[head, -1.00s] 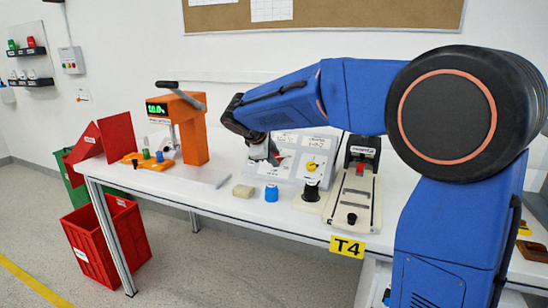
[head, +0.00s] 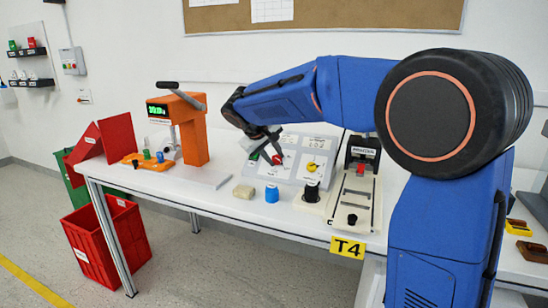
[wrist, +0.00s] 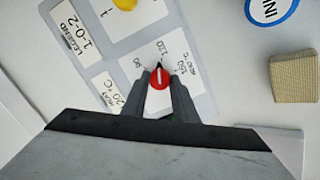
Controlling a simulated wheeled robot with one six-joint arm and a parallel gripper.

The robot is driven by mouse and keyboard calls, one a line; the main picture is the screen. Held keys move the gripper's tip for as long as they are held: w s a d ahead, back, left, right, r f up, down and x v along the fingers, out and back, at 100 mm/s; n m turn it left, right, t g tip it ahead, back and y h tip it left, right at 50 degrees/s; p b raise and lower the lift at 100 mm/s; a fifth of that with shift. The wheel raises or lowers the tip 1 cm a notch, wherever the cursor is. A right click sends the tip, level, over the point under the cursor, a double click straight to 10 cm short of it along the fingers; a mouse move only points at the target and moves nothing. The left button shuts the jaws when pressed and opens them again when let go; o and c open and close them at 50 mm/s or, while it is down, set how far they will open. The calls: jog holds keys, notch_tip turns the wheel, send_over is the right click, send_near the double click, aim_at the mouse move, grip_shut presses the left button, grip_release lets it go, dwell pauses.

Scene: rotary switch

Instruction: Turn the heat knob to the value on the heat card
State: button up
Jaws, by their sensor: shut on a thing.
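The red heat knob (wrist: 160,78) is between the fingers of my gripper (wrist: 160,88) in the wrist view, and the gripper is shut on it. Its pointer aims up in that view, roughly at the printed 120 mark; 90 and 150 lie either side. The heat card (wrist: 110,91) is partly in view and reads "20 °C", its left part hard to make out. In the head view the red knob (head: 277,159) shows at my gripper's tip on the sloped panel (head: 287,173).
A yellow knob (head: 312,167) sits right of the red one on the panel, beside a legend card (wrist: 76,27). An orange press (head: 190,130) stands left.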

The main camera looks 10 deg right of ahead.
jog(key=shift+m, duration=0.6)
jog(key=o, duration=0.8)
jog(key=v, duration=1.7)
jog(key=shift+r, duration=0.2)
jog(key=shift+a, duration=0.1)
